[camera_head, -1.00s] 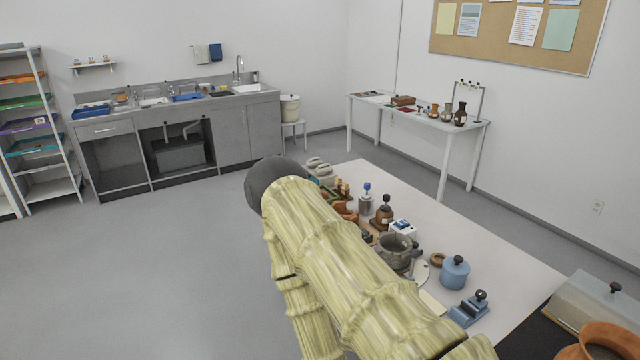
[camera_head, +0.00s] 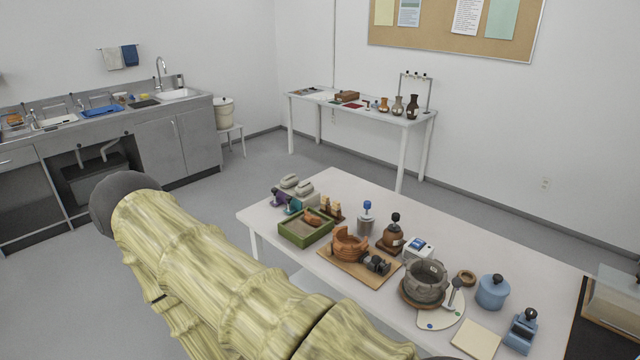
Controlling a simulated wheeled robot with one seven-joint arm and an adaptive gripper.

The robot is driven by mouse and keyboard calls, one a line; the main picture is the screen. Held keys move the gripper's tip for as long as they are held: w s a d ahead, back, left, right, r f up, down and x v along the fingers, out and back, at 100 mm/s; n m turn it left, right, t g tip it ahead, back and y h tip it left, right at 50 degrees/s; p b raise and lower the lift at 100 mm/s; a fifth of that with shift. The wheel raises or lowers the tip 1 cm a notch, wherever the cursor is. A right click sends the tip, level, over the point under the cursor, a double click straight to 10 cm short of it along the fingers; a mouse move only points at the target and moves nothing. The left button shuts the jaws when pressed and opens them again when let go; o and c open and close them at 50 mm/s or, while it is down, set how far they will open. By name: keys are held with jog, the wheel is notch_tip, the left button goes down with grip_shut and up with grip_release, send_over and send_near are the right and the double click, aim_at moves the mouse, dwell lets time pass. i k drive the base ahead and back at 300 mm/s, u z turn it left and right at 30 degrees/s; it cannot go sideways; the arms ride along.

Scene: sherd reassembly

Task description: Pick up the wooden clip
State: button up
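A small group of light-wood pieces (camera_head: 329,208) stands on the near table, just behind the green sand tray. The wooden clip may be among them, but they are too small to tell apart. Purple (camera_head: 280,197) and teal (camera_head: 293,207) small pieces, perhaps clips, lie to their left by the tray's back corner. My arm crosses the lower left of the view, in front of the table. My gripper is out of the picture, so its state is hidden.
The near table (camera_head: 480,245) also holds a green sand tray (camera_head: 306,240), an orange pot on a wooden board (camera_head: 335,270), a grey pot (camera_head: 424,283), a blue jar (camera_head: 492,292) and a blue tape dispenser (camera_head: 520,330). Its back right is clear. A second table (camera_head: 290,97) stands by the wall.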

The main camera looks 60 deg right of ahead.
aim_at(325, 201)
jog(key=z, duration=0.6)
jog(key=i, duration=0.85)
jog(key=z, duration=0.95)
